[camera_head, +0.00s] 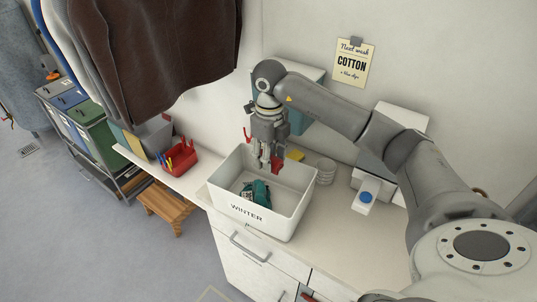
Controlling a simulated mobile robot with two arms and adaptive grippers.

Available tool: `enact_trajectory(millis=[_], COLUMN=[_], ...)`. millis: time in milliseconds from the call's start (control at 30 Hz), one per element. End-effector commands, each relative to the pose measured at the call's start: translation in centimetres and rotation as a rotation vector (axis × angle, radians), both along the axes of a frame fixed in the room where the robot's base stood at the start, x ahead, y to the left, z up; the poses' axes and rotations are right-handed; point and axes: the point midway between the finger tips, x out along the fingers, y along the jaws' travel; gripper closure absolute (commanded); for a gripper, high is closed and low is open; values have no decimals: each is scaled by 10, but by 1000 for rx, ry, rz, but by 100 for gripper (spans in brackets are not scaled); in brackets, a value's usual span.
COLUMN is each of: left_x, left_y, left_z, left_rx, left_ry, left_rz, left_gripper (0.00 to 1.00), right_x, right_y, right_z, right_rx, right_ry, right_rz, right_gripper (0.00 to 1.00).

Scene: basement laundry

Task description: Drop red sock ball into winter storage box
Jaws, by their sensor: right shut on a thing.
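A white box labelled WINTER (247,224) stands open on the counter. My right gripper (270,166) points down above the box's far part. It is shut on the red sock ball (277,164), of which only a small red part shows beside the fingers. A teal and patterned item (260,193) lies inside the box. The rest of the sock ball is hidden by my gripper. My left gripper is not in view.
A red caddy with pegs (180,160) stands left of the box on the counter. Round white stacked items (325,171) and a white container with a blue top (366,197) stand to the right. Dark clothes (155,60) hang at upper left. A wooden stool (166,204) stands on the floor.

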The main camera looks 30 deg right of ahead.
Motion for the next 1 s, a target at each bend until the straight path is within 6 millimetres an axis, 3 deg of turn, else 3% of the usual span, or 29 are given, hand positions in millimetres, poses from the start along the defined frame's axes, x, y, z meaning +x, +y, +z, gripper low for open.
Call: enact_trajectory(millis=[100,300,633,667,700,833,1000], left_x=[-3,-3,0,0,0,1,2], left_y=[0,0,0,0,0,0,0], left_z=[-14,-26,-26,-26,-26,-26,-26], left_rx=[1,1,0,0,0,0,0], left_ry=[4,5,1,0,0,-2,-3], left_rz=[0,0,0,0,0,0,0], left_gripper=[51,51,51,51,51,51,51], right_x=[0,0,0,0,0,0,0], right_y=[0,0,0,0,0,0,0], right_z=[-19,-39,-41,-41,-41,-41,-41], right_rx=[1,0,0,0,0,0,0], right_ry=[0,0,-1,-1,-1,-1,-1], right_rz=[0,-1,0,0,0,0,0], right_gripper=[82,82,82,55,50,33,33])
